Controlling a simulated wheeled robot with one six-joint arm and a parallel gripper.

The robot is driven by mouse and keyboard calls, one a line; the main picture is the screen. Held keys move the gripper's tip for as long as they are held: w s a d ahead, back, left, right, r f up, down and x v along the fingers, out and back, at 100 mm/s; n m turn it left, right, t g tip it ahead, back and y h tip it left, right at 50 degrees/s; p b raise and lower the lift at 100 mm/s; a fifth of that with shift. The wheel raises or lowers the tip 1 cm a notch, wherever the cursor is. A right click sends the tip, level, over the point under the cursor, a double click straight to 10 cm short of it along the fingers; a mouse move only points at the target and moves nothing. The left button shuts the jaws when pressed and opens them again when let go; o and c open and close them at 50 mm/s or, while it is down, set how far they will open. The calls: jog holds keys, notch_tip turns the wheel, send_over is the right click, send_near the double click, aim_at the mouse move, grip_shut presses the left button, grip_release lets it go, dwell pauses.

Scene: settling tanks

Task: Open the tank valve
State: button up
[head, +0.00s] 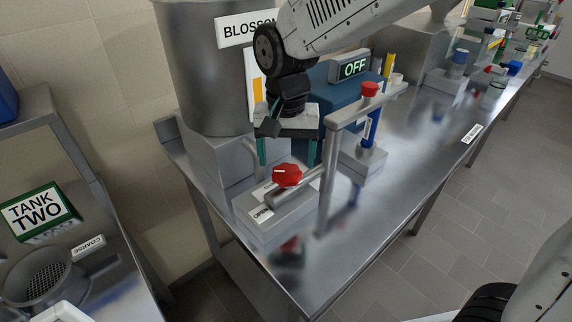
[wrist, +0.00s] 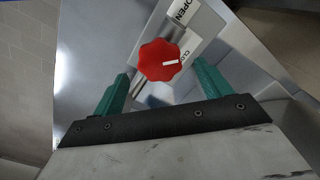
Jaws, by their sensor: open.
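The tank valve's red lobed knob (head: 287,175) sits on a grey block (head: 262,222) at the near end of the steel bench, in front of the tank (head: 205,70) labelled BLOSSOM. An OPEN label (head: 262,213) lies on the block. In the wrist view the red knob (wrist: 159,60) has a white mark pointing right, towards a partly cut-off label starting "CLO". My gripper (head: 288,158) is open and empty, pointing down above the knob. In the wrist view its green fingers (wrist: 160,88) stand apart on either side below the knob, not touching it.
A grey pipe stand (head: 329,165) rises close to the right of the valve. A blue box with an OFF display (head: 350,69) and a red-topped blue post (head: 371,120) stand behind.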

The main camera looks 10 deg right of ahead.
aim_at(287, 171)
jog(key=shift+f, duration=1.55)
jog(key=c, duration=1)
jog(key=shift+n, duration=0.3)
jog(key=n, duration=0.4)
jog(key=shift+n, duration=2.1)
